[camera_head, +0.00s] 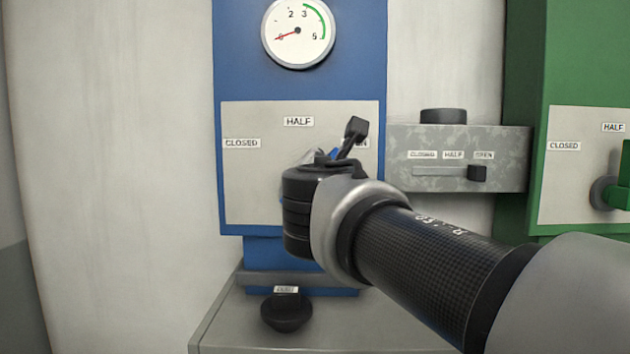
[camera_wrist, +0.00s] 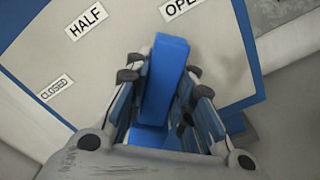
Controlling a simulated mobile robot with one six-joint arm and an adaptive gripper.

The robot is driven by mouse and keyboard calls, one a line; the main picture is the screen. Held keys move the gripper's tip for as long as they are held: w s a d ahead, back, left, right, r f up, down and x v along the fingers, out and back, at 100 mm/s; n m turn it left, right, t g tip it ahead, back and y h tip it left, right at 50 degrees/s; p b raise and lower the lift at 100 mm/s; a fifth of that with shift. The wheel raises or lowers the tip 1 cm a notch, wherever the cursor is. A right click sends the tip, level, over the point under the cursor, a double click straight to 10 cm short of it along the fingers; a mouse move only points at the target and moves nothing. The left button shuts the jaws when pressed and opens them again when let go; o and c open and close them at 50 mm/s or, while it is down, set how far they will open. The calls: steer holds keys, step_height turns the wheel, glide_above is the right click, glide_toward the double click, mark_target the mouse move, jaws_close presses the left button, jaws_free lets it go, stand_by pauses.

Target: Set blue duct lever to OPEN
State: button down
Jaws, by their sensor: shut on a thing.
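The blue duct lever (camera_wrist: 164,85) stands between my gripper's fingers in the wrist view. Its free end points up toward the OPEN label (camera_wrist: 184,8), to the right of the HALF label (camera_wrist: 86,20). My gripper (camera_wrist: 163,88) is shut on the lever, with a finger on each side. In the head view my gripper (camera_head: 345,143) is in front of the right part of the grey dial plate (camera_head: 250,185) on the blue duct. It hides most of the lever and part of the OPEN label. The CLOSED label (camera_head: 241,143) is at the plate's left.
A round gauge (camera_head: 298,32) sits above the plate, its red needle pointing lower left. A grey slider box (camera_head: 458,150) with a black knob (camera_head: 477,173) is at right, beside a green unit (camera_head: 560,60) with its own lever. A black knob (camera_head: 286,311) is on the ledge below.

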steer(key=shift+f, duration=0.1)
stand_by(0.5)
steer(key=c, duration=1.4)
jaws_free()
steer(key=shift+o, duration=0.2)
steer(key=s, duration=1.2)
steer(key=shift+a, duration=0.15)
